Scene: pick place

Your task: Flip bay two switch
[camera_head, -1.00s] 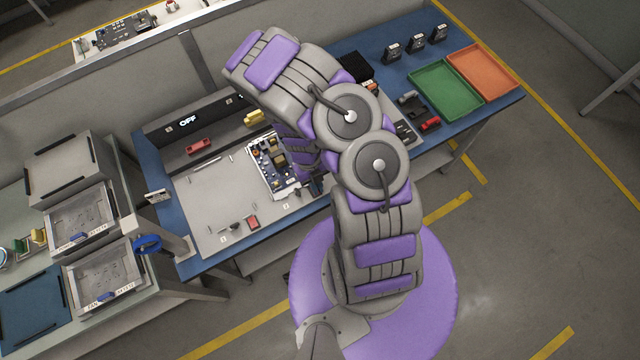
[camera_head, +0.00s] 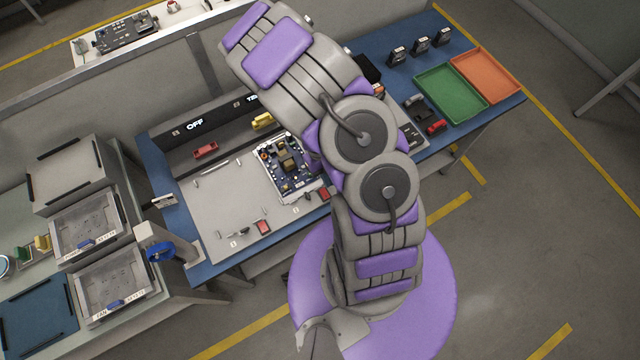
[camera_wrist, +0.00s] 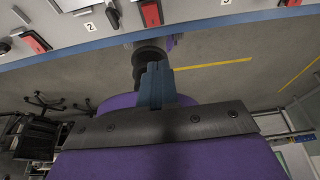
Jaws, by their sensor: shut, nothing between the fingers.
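The bay two switch (camera_head: 323,193) is a red rocker at the front edge of the grey work panel (camera_head: 215,215). It also shows in the wrist view (camera_wrist: 150,14), right of a white label "2" (camera_wrist: 88,26). My gripper (camera_wrist: 153,70) is shut and empty. In the wrist view its tips point toward the panel's front edge, below the bay two switch, with no clear contact. In the head view my arm hides the gripper. A circuit board (camera_head: 288,168) lies on the panel behind the switch.
The bay one switch (camera_head: 263,227) is to the left; it also shows in the wrist view (camera_wrist: 35,42). A lit "OFF" display (camera_head: 195,124) stands at the back. Green (camera_head: 450,110) and orange (camera_head: 512,95) trays are far right. Open floor lies in front.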

